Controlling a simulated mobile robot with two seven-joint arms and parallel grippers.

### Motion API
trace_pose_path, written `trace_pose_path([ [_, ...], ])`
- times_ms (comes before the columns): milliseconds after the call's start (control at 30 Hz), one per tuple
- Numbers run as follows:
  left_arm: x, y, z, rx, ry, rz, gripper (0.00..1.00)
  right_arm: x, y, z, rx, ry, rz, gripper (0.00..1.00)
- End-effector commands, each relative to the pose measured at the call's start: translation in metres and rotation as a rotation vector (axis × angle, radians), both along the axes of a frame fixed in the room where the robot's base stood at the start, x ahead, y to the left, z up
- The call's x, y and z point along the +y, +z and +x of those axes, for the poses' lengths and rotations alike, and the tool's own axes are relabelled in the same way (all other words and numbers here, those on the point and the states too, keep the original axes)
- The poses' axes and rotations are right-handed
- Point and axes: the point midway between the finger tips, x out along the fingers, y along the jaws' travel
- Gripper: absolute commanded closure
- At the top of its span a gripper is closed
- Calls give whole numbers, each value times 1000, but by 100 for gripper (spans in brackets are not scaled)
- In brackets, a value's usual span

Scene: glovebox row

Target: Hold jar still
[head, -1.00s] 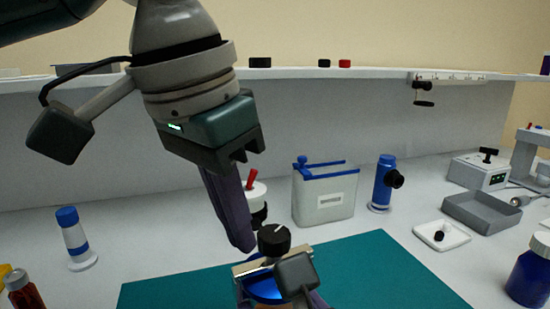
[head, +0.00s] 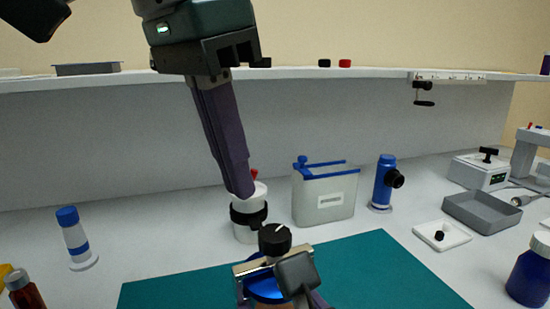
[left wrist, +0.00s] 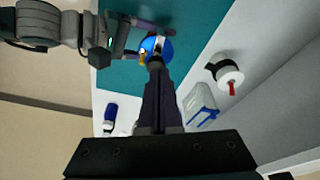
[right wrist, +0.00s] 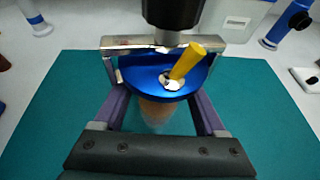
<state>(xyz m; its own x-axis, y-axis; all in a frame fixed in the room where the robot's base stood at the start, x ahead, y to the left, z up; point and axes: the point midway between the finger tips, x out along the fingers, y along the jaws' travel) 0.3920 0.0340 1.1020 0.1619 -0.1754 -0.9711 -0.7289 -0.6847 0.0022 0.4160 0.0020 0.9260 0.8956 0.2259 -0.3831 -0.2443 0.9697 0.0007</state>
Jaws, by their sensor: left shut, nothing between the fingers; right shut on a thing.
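The jar has a blue lid (right wrist: 140,82) and a pale orange body (right wrist: 156,114), and it stands upright over the green mat. The blue lid also shows in the head view (head: 266,288). A metal bar (right wrist: 120,43) with a black knob (head: 275,240) crosses above the lid, and a yellow handle (right wrist: 195,60) rises from it. My right gripper (right wrist: 158,112) is shut on the jar, one finger on each side. My left gripper (head: 240,192) is shut and empty, raised above and behind the jar, apart from it.
A green mat (head: 370,265) covers the middle of the bench. Behind it stand a white canister with a black band (head: 248,215), a pale blue-trimmed box (head: 325,196) and a blue cylinder (head: 383,180). A grey tray (head: 482,212) and small white dish (head: 441,236) are at right.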

Motion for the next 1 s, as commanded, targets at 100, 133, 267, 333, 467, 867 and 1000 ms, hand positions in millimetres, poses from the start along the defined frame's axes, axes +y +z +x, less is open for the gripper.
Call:
trace_pose_path([
  [100,-1,4,-1,2,-168,6,100,0,-1,0,3,-1,-1,100],
  [133,-1,4,-1,2,-212,4,100,0,-1,0,3,-1,-1,100],
  [267,-3,7,-3,1,-368,-2,100,-1,-1,0,3,-1,-1,100],
  [333,-4,7,-3,-1,-416,-5,100,-1,-1,0,3,-1,-1,100],
  [467,-4,-2,-4,1,-443,-7,100,-1,-1,0,3,-1,-1,100],
  [867,-4,-52,-4,1,-440,-8,100,-1,-1,0,3,-2,-1,100],
  [1000,-4,-60,-4,0,-441,-8,100,-1,-1,0,3,-2,-1,100],
])
